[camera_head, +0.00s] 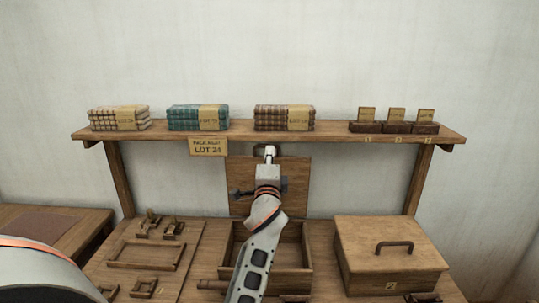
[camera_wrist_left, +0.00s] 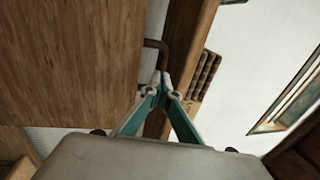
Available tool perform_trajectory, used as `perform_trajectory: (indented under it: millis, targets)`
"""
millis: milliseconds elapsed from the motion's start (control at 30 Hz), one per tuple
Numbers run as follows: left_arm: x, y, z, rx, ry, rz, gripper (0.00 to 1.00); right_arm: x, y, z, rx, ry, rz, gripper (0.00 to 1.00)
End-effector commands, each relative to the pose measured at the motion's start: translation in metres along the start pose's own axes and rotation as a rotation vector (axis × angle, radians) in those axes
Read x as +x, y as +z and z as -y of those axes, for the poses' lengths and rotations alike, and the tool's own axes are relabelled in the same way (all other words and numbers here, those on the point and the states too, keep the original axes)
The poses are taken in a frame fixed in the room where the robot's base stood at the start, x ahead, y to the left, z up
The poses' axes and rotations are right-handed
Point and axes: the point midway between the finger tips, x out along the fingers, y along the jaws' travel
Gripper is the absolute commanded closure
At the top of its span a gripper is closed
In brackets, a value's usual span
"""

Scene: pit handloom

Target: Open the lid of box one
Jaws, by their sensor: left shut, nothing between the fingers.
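The middle box (camera_head: 305,245), which I take as box one, has its lid (camera_head: 296,175) standing upright at the back of its open body. No number shows on it. A dark handle (camera_head: 257,149) is at the lid's top edge, partly hidden by my left gripper (camera_head: 270,153). The gripper is shut and empty at the handle. In the left wrist view the fingertips (camera_wrist_left: 161,82) meet just beside the handle (camera_wrist_left: 163,46), with the lid's wooden face (camera_wrist_left: 75,60) at left; I cannot tell whether they touch. My right gripper is not in view.
A closed box (camera_head: 385,238) marked 2 stands at right. A tray of small wooden parts (camera_head: 150,257) lies at left. Behind, a shelf (camera_head: 340,133) carries folded cloth stacks (camera_head: 198,117) and small dark blocks (camera_head: 397,127); a LOT 24 sign (camera_head: 208,147) hangs from it.

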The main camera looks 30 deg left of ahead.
Motion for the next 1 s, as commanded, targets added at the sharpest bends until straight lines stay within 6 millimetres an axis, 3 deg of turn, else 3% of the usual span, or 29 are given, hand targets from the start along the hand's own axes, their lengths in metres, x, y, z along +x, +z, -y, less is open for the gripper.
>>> perform_trajectory:
  millis: [133,433,1000]
  targets:
    - [0.01,0.0,-0.001,0.001,0.0,0.0,1.0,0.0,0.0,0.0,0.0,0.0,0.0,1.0]
    - [0.055,0.0,-0.009,0.001,-0.002,0.001,1.0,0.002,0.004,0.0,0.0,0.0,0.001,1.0]
    - [0.059,0.001,-0.01,0.0,-0.001,0.0,1.0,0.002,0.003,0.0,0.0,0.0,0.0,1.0]
